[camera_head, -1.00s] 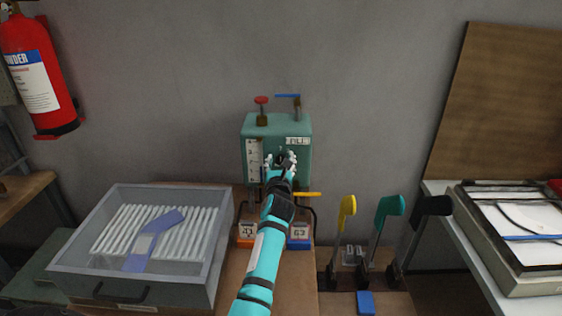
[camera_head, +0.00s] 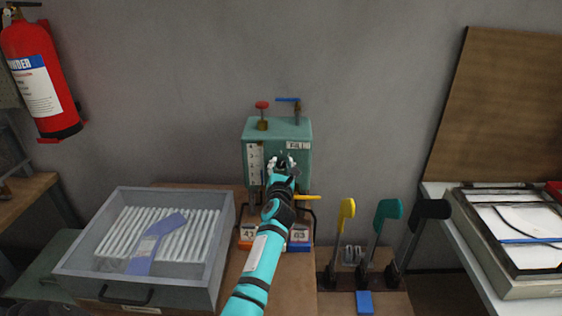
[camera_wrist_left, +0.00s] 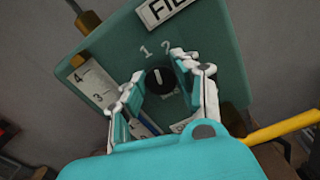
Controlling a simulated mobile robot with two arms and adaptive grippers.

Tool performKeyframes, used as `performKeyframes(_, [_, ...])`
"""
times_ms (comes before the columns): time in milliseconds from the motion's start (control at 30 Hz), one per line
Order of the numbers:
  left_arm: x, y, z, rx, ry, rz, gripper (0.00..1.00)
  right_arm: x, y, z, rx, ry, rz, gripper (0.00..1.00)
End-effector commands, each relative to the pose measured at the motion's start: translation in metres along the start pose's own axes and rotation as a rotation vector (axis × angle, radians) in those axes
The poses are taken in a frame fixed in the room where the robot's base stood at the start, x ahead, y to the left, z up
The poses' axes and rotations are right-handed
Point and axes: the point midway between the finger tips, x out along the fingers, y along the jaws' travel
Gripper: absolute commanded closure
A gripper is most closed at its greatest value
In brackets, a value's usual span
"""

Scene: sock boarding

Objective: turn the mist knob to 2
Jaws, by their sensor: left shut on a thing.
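The mist knob (camera_wrist_left: 160,80) is a black round dial with a white pointer line on the front of a green box (camera_head: 303,133). In the left wrist view the numbers 1 and 2 show above it, and the pointer aims between them. My left gripper (camera_wrist_left: 162,86) has its two fingers on either side of the knob and is shut on it. In the head view the gripper (camera_head: 282,163) covers the knob. My right gripper is not in view.
A red valve (camera_head: 262,106) and a blue lever (camera_head: 288,99) stand on top of the box. A yellow lever (camera_head: 308,197) sticks out at its lower right. A grey drawer tray (camera_head: 215,245) is at the left. Yellow, teal and black levers (camera_head: 388,209) stand at the right.

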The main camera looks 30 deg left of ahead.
Motion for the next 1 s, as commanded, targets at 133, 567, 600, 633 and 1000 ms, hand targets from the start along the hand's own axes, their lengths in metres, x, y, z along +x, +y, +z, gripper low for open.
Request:
performKeyframes(133, [0.000, 0.001, 0.005, 0.131, -0.001, -0.002, 1.00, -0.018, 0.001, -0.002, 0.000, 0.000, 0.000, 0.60])
performKeyframes(567, [0.000, -0.001, 0.003, 0.420, -0.001, -0.001, 1.00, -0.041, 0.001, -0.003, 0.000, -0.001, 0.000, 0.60])
performKeyframes(600, [0.000, -0.001, 0.003, 0.436, -0.002, -0.001, 1.00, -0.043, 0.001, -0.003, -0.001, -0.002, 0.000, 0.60])
performKeyframes(633, [0.000, -0.002, 0.003, 0.448, -0.002, -0.001, 1.00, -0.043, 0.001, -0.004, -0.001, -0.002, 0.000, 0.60])
performKeyframes(1000, [0.000, -0.002, 0.001, 0.508, -0.003, -0.001, 1.00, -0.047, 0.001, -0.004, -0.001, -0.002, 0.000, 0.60])
